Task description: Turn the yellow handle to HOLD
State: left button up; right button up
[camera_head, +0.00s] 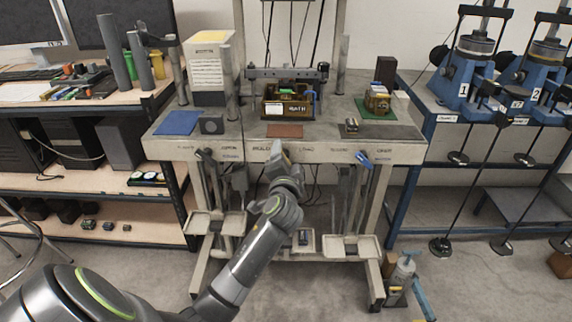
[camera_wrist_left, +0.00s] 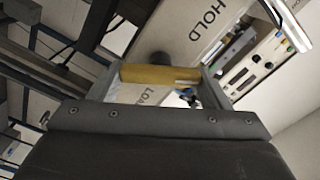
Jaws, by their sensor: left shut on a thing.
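The yellow handle (camera_wrist_left: 160,74) is a short bar that lies across between the two fingers of my left gripper (camera_wrist_left: 157,82) in the left wrist view. The gripper is shut on it. A pale panel behind carries the word HOLD (camera_wrist_left: 208,19) above and right of the handle, and the word LOAD (camera_wrist_left: 152,94) just below it, partly hidden. In the head view my left gripper (camera_head: 280,155) is at the front edge of the pale workbench (camera_head: 355,151), and it hides the handle there. My right gripper is in neither view.
The bench top holds a blue mat (camera_head: 178,123), a yellow-topped box (camera_head: 207,68) and a brown-gold unit (camera_head: 288,103). Levers and trays hang below its edge. A blue stand (camera_head: 470,70) with pump-like machines is at right. The floor in front is mostly clear.

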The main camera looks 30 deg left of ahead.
pick_arm(q)
jog(key=shift+n, duration=0.7)
jog(key=shift+n+b, duration=0.55)
jog(key=shift+n, duration=0.35)
jog(key=o, duration=1)
jog(key=shift+a, duration=0.1)
jog(key=shift+s, duration=0.1)
